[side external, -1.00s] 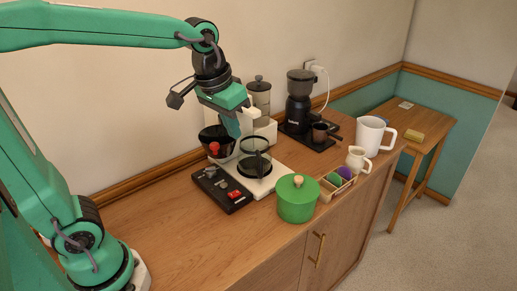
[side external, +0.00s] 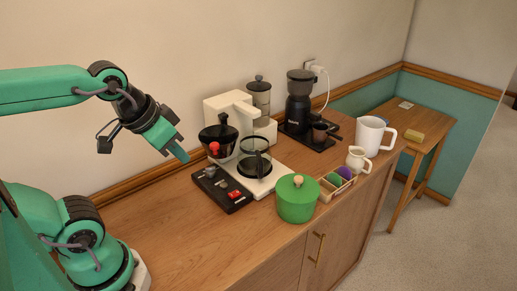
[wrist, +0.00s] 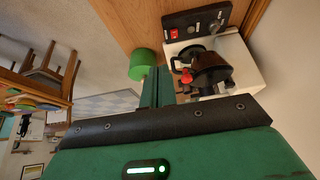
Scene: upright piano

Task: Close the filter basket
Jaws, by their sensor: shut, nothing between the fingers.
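The white coffee maker (side external: 228,105) stands on the wooden cabinet top. Its black filter basket (side external: 222,133), with a red knob (side external: 214,148), sticks out at the left side, beside the glass carafe (side external: 255,163) rather than over it; it looks swung out. The carafe stands on the maker's base. My gripper (side external: 183,157) is shut and empty, in the air left of the basket and apart from it. In the wrist view the shut fingers (wrist: 157,88) point toward the cabinet top, with the basket (wrist: 210,68) and its red knob (wrist: 186,76) to their right.
A black control panel (side external: 222,188) with a red switch lies before the maker. A green lidded pot (side external: 297,200), a divided box (side external: 337,183), a small jug (side external: 358,160) and a white pitcher (side external: 370,137) stand to the right. A grinder (side external: 299,100) stands behind. The cabinet top's left part is clear.

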